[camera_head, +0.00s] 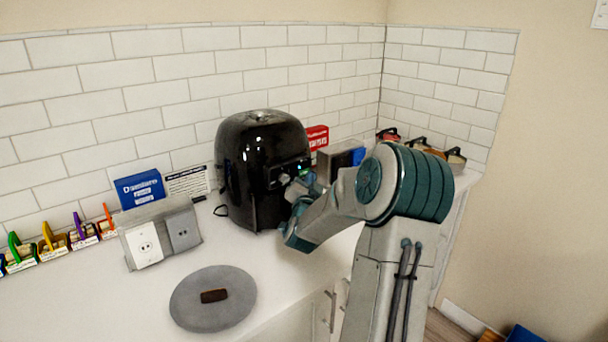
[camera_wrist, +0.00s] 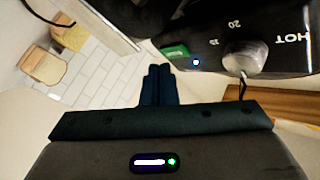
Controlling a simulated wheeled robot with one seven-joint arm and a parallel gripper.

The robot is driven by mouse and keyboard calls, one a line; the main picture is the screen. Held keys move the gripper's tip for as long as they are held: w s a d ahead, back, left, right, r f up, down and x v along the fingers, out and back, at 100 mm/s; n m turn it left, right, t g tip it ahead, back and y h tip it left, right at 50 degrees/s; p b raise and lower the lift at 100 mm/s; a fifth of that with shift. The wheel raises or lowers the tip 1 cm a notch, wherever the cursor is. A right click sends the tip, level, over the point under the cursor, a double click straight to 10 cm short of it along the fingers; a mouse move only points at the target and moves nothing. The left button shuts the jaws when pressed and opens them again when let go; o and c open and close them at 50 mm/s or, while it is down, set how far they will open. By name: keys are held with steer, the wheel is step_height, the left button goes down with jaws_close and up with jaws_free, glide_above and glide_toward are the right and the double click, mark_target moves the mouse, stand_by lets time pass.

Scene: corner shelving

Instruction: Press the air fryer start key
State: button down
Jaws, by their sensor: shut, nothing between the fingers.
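The black air fryer (camera_head: 250,165) stands upright on the counter against the tiled wall. Its control panel (camera_wrist: 290,62) shows in the wrist view, with a grey knob (camera_wrist: 240,60), a small lit blue light (camera_wrist: 196,62) and a green key (camera_wrist: 175,50). I cannot read a label on the green key. My gripper (camera_wrist: 159,70) is shut and empty, its fingertips appearing just below the green key in the picture. Contact cannot be told. In the head view my arm reaches to the front right of the fryer, and my wrist partly hides the panel.
A grey round plate (camera_head: 215,315) with a brown item (camera_head: 214,296) lies on the counter at the front. A socket box (camera_head: 160,240) stands left of the fryer. A red box (camera_head: 317,138) and a metal appliance (camera_head: 335,160) stand close on its right.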

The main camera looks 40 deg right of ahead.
steer(key=shift+w, duration=0.35)
steer(key=shift+w+a+b, duration=0.1)
steer(key=shift+w+b, duration=0.2)
steer(key=shift+b, duration=0.3)
stand_by(0.6)
steer(key=shift+s+b, duration=0.45)
steer(key=shift+s, duration=0.3)
steer(key=shift+s, duration=0.1)
steer(key=s, duration=0.1)
steer(key=s+b, duration=0.1)
steer(key=s, duration=0.2)
steer(key=shift+s+d+b, duration=0.25)
steer(key=shift+s+b, duration=0.1)
steer(key=shift+s, duration=0.05)
stand_by(1.2)
